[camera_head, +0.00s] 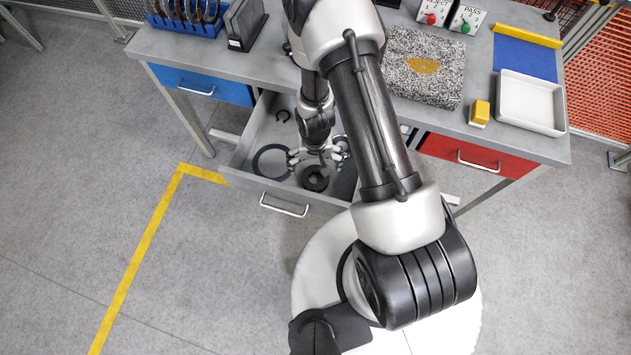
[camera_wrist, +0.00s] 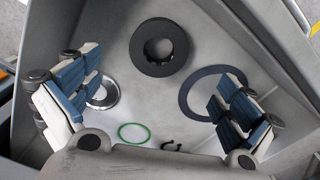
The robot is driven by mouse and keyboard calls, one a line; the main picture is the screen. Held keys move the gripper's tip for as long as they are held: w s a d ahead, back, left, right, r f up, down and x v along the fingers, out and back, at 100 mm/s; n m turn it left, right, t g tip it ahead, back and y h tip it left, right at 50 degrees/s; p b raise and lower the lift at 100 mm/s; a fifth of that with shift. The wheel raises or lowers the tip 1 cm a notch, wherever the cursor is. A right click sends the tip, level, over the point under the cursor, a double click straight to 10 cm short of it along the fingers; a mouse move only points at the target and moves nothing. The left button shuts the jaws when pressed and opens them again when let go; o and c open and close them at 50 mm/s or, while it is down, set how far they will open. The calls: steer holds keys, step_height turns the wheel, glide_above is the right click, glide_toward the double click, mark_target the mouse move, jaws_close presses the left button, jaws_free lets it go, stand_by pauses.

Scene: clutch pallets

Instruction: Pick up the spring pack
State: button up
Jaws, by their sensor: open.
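My gripper (camera_head: 318,160) is low over the open grey drawer, and its jaws are spread wide and empty in the wrist view (camera_wrist: 158,90). A thick black ring (camera_wrist: 158,47) lies flat on the drawer floor, beyond the fingertips in the wrist view. It also shows in the head view (camera_head: 315,182), just below the gripper. A silver metal ring (camera_wrist: 107,94) lies beside the left finger, partly hidden by it. I cannot tell for certain which of these is the spring pack.
The drawer (camera_head: 243,150) also holds a large thin dark ring (camera_wrist: 190,97), partly behind the right finger, a green ring (camera_wrist: 133,124) and a small black snap ring (camera_wrist: 171,147). Drawer walls close in around the gripper. The bench above holds a blue rack (camera_head: 190,27) and a white tray (camera_head: 530,103).

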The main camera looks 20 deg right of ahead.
mark_target(316, 181)
steer(key=shift+d+f+b, duration=0.1)
steer(key=shift+f+b, duration=3.95)
steer(key=shift+f, duration=0.4)
steer(key=shift+r, duration=0.1)
steer(key=shift+c, duration=0.5)
steer(key=c, duration=1.1)
